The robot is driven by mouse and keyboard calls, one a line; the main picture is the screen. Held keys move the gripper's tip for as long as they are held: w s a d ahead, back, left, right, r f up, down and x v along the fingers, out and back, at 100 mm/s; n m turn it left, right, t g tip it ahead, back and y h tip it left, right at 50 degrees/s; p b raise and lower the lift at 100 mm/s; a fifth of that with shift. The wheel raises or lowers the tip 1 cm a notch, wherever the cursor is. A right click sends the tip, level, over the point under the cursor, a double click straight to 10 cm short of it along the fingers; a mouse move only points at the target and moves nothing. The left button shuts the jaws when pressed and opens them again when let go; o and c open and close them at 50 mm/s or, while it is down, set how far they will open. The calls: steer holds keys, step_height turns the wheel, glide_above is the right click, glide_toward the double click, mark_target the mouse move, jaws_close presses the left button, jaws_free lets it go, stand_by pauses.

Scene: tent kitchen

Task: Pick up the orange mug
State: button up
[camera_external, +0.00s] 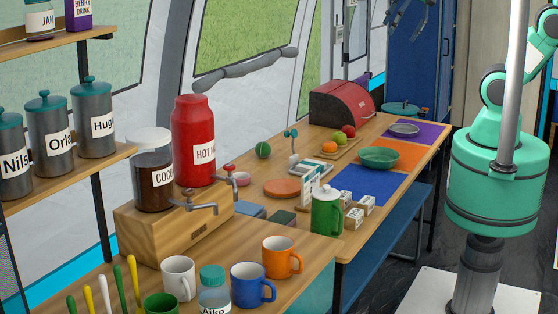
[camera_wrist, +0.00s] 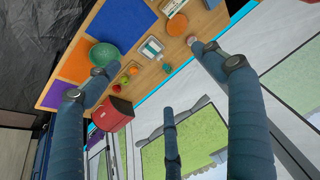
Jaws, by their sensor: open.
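The orange mug (camera_external: 280,260) stands upright at the front end of the wooden counter in the external view, its handle toward the right. A blue mug (camera_external: 250,286) stands just in front of it and a white mug (camera_external: 178,278) to its left. My gripper (camera_external: 408,18) is only partly in view at the top of the external view, far behind and above the orange mug. In the wrist view my gripper (camera_wrist: 150,62) has its fingers spread wide with nothing between them. I cannot make out the orange mug in the wrist view.
A green lidded jug (camera_external: 325,216) stands behind the orange mug. A wooden stand (camera_external: 170,235) with taps carries a red hot-drink dispenser (camera_external: 193,135) and a cocoa jar (camera_external: 152,180). A bottle (camera_external: 214,292) and a green cup (camera_external: 161,304) stand at the front.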

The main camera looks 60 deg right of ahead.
steer(key=w+a+f+g+y+p, duration=0.1)
steer(key=w+a+p, duration=0.1)
steer(key=w+a, duration=0.8)
steer(key=w+a+f+g+p, duration=0.15)
steer(key=w+a, duration=0.45)
steer(key=a, duration=0.8)
steer(key=w+a+f+m+g+p, duration=0.1)
steer(key=a+f, duration=0.3)
steer(key=a, duration=0.5)
steer(key=w+a+f+p, duration=0.1)
steer(key=a+f, duration=0.3)
steer(key=a, duration=0.5)
steer(key=g+h+p, duration=0.1)
steer(key=g+p, duration=0.1)
steer(key=p, duration=0.2)
glide_above(284, 260)
steer(key=w+d, duration=0.2)
step_height(284, 260, down, 22)
steer(key=shift+d+m, duration=0.1)
steer(key=shift+m, duration=0.2)
step_height(284, 260, down, 9)
steer(key=shift+r, duration=0.2)
